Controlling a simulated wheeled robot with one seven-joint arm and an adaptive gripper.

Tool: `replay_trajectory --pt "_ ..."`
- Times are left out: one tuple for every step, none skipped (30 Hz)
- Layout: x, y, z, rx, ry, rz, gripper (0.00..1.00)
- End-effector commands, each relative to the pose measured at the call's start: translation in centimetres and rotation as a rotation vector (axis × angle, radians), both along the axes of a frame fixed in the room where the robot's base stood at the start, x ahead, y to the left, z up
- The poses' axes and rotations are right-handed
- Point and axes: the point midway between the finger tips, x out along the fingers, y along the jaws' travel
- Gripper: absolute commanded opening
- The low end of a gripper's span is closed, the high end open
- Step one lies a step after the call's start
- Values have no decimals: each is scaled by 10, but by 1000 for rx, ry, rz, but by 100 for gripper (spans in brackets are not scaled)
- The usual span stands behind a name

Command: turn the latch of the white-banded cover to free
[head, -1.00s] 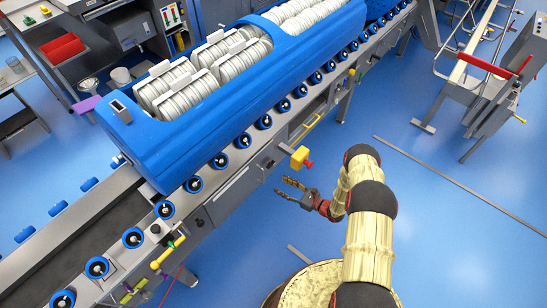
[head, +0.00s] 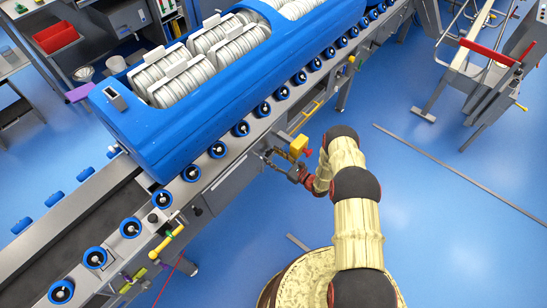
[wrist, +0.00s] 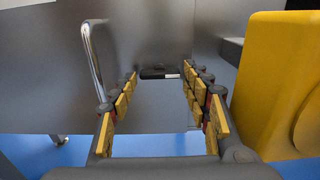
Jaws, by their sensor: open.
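My gripper (head: 278,160) is at the side of the conveyor, just left of a yellow box, and also shows in the wrist view (wrist: 160,80). Its two fingers with yellow pads are apart, with nothing held between them. In the wrist view, a grey metal panel (wrist: 145,105) faces me. A small dark fitting (wrist: 160,72) on it shows between the fingertips; I cannot tell whether it is the latch or how it is turned. I cannot make out a white band on this panel for sure.
The yellow box (head: 299,145) with a red knob stands close right of my gripper, large in the wrist view (wrist: 275,80). A chrome handle (wrist: 93,62) is at the left. A blue carrier (head: 175,140) with white discs sits on the conveyor. Blue floor is open at right.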

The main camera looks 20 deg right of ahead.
Motion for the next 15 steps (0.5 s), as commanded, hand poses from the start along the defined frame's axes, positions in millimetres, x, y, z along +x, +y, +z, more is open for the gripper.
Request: replay_trajectory --pt "0 0 0 0 0 0 48" --pt "0 0 0 0 0 0 48" --pt "0 0 0 0 0 0 48" --pt "0 0 0 0 0 0 48" --pt "0 0 0 0 0 0 48" --pt "0 0 0 0 0 0 47" --pt "0 0 0 0 0 0 45" --pt "0 0 0 0 0 0 43" --pt "0 0 0 0 0 0 41" --pt "0 0 0 0 0 0 39" --pt "0 0 0 0 0 0 38" --pt "0 0 0 0 0 0 35" --pt "0 0 0 0 0 0 34" --pt "0 0 0 0 0 0 32" --pt "0 0 0 0 0 0 30"
